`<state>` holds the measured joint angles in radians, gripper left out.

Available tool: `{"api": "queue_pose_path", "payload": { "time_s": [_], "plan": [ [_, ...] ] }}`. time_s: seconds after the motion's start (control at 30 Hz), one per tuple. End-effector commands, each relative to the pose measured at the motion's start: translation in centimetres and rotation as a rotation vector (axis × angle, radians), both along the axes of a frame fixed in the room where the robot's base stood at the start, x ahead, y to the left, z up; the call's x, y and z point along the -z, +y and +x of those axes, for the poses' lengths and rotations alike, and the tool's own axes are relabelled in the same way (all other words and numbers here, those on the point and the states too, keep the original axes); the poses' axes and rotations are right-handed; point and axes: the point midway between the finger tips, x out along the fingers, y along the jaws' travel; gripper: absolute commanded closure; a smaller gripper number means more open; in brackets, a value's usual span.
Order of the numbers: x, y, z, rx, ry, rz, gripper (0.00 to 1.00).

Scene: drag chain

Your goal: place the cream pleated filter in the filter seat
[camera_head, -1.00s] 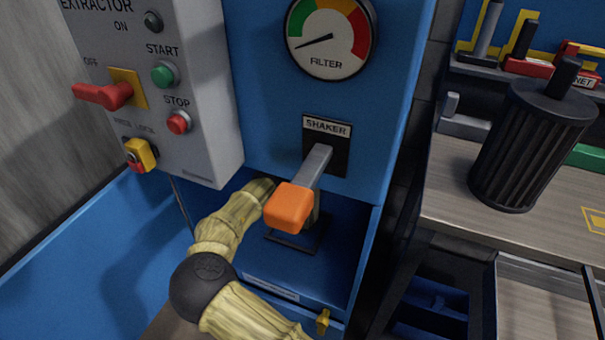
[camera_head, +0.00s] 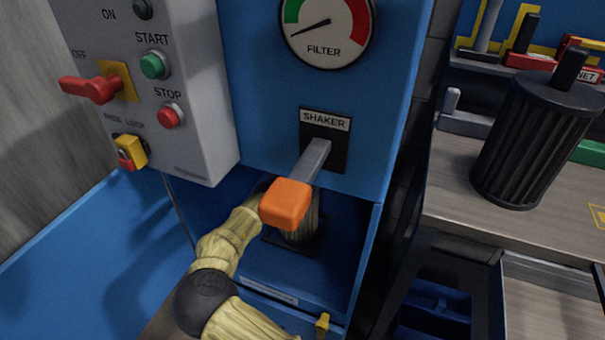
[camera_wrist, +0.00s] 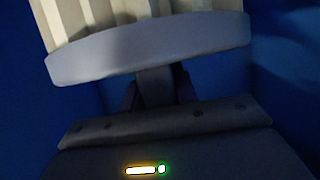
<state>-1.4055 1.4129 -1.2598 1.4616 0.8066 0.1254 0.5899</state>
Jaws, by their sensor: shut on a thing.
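The cream pleated filter (camera_wrist: 130,14) fills the top of the wrist view, with its grey end cap (camera_wrist: 150,48) towards me. My gripper (camera_wrist: 158,88) is shut on the filter at a stem or knob by this cap. In the head view, a pleated part of the filter (camera_head: 301,226) shows below the orange-tipped shaker lever, inside the blue cabinet's opening. It stands about upright over the dark square filter seat (camera_head: 275,245). The lever hides the filter's upper part and my gripper there. I cannot tell whether the filter touches the seat.
The shaker lever (camera_head: 287,203) juts out in front of the opening, close to my arm. The grey control box (camera_head: 190,120) hangs at the left. A black pleated cylinder (camera_head: 535,145) stands on the bench at the right. Blue walls (camera_wrist: 285,60) enclose my gripper.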

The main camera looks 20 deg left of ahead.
Motion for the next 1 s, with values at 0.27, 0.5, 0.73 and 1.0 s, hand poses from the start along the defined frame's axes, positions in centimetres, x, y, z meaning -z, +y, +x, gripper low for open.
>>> {"api": "queue_pose_path", "payload": {
  "time_s": [0.27, 0.5, 0.73, 1.0],
  "plan": [
    [0.2, 0.0, 0.0, 0.000, 0.000, 0.000, 0.53],
    [0.1, 0.0, 0.0, 0.001, 0.000, 0.000, 0.49],
    [-0.4, 0.2, -0.7, -0.001, 0.000, 0.000, 0.49],
    [-2.3, -0.2, -4.4, 0.011, 0.001, 0.000, 0.49]
  ]
}}
